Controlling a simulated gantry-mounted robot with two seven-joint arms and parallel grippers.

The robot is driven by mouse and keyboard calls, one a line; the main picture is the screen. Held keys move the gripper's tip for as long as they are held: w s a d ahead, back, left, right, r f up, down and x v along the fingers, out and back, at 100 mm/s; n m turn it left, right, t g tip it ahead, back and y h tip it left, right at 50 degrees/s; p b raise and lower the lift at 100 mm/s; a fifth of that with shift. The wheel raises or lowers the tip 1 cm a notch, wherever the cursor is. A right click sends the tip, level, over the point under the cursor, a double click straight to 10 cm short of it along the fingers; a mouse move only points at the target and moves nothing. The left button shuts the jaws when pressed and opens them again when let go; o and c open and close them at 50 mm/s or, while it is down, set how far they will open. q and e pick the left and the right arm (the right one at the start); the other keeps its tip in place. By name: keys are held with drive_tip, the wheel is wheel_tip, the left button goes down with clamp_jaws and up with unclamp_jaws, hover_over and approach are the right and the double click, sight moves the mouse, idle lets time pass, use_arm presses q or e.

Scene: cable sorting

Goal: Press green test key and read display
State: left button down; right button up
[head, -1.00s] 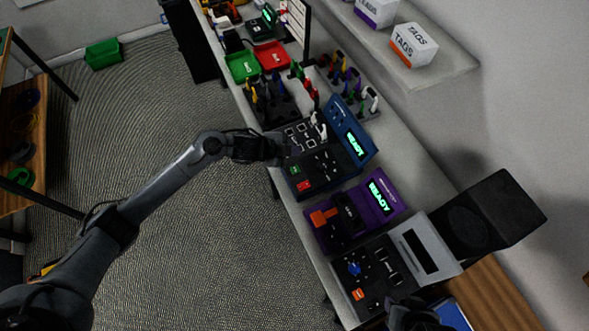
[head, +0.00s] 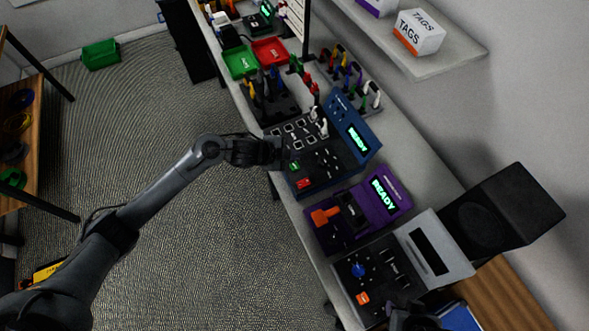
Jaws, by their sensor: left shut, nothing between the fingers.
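The blue tester (head: 351,127) stands on the bench with its display (head: 357,139) lit and reading "READY". Its dark key panel has a green key (head: 294,166) on the near left edge and a red key (head: 303,183) below it. My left gripper (head: 284,152) is shut and empty, with its tip at the panel's left edge, just above the green key in the picture. I cannot tell whether it touches the panel. My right gripper (head: 408,317) shows only partly at the bottom edge; its fingers are not clear.
A purple tester (head: 384,197) also reads "READY". A grey tester (head: 437,246) has a dark display. A black box (head: 500,215) stands behind. Cable racks (head: 268,104), a green tray (head: 240,63) and a red tray (head: 270,51) lie farther along the bench.

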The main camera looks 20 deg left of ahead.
sight(292, 168)
use_arm(q)
drive_tip(key=shift+f+b, duration=0.5)
drive_tip(key=shift+f, duration=0.45)
use_arm(e)
wheel_tip(292, 168, down, 2)
use_arm(q)
drive_tip(key=shift+f+b, duration=0.35)
drive_tip(key=shift+f, duration=0.3)
use_arm(e)
drive_tip(key=shift+f, duration=0.4)
use_arm(q)
drive_tip(key=shift+f, duration=0.4)
use_arm(e)
drive_tip(key=shift+a+f, duration=0.1)
drive_tip(key=shift+f, duration=0.1)
use_arm(q)
drive_tip(key=shift+f, duration=0.15)
drive_tip(key=shift+f+b, duration=0.25)
drive_tip(key=shift+b, duration=0.05)
use_arm(e)
drive_tip(key=shift+f, duration=0.1)
